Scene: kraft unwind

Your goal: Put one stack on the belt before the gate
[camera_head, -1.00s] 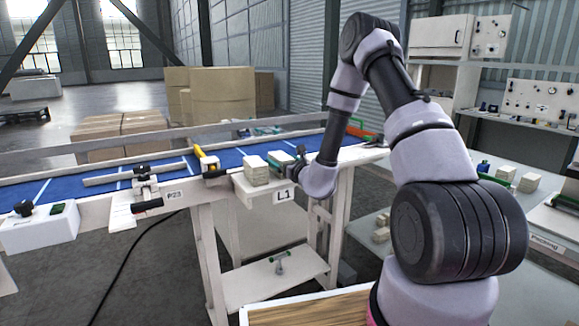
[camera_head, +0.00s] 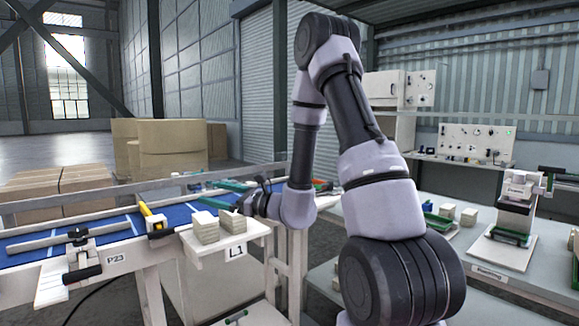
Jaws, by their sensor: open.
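Two pale stacks of flat pieces stand side by side on the white shelf marked L1 (camera_head: 205,258), a left stack (camera_head: 204,228) and a right stack (camera_head: 232,221). The blue belt (camera_head: 181,212) runs just behind the shelf. My gripper (camera_head: 229,206) is open, by the right stack on its far right side. Its fingers are small and partly hidden, so I cannot tell whether they touch the stack. A yellow and black piece (camera_head: 151,219), possibly the gate, stands at the belt's edge left of the stacks.
A clamp-like fixture with a black handle (camera_head: 83,274) is left of the shelf by the sign P23. A side bench (camera_head: 452,262) at right holds more pale stacks (camera_head: 468,217) and a press-like device (camera_head: 514,208). Large cardboard boxes (camera_head: 172,150) stand behind the belt.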

